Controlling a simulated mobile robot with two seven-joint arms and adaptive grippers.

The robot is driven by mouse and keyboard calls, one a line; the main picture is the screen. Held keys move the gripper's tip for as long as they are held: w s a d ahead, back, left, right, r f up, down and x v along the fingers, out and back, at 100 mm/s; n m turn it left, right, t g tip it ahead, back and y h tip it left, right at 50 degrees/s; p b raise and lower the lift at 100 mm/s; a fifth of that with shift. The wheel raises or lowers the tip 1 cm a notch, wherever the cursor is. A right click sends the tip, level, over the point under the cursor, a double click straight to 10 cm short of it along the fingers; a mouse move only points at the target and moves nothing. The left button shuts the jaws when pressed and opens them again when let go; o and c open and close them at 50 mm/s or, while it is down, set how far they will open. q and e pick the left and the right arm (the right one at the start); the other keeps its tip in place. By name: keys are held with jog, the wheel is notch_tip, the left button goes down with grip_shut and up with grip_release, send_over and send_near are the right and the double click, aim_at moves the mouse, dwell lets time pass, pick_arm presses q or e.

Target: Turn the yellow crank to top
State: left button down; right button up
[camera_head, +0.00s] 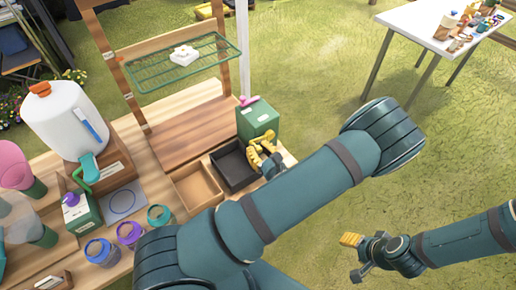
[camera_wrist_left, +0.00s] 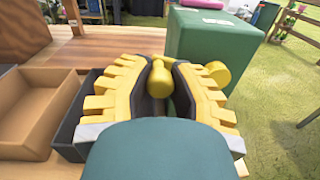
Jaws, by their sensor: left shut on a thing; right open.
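The yellow crank (camera_wrist_left: 161,80) shows in the left wrist view, with a rounded knob and an arm running right to a round yellow end by the green box (camera_wrist_left: 208,45). My left gripper (camera_wrist_left: 160,88) is shut on the knob, its yellow ribbed fingers on either side. In the head view the green box (camera_head: 258,119) has a pink piece on top, and my left gripper (camera_head: 262,156) is at its near side. The crank is hard to tell from the yellow fingers there. My right gripper (camera_head: 356,257) is open and empty over the grass.
A black tray (camera_head: 222,183) and a brown tray (camera_head: 185,199) lie beside the left gripper on the wooden table (camera_head: 75,258). Jars, a green box with a spout, and a white dispenser (camera_head: 68,122) stand left. A green wire shelf (camera_head: 145,75) rises behind. Grass lies right.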

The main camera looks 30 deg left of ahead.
pick_arm(q)
jog(key=r+m+p, duration=0.2)
jog(key=p, duration=0.1)
jog(key=shift+w+d, duration=0.1)
jog(key=shift+w, duration=0.2)
jog(key=shift+w+r+m+p, duration=0.1)
jog(key=shift+r+m+p, duration=0.05)
jog(key=shift+m+p, duration=0.5)
jog(key=c, duration=0.8)
grip_release()
jog(key=shift+d, duration=0.1)
jog(key=v, duration=1.2)
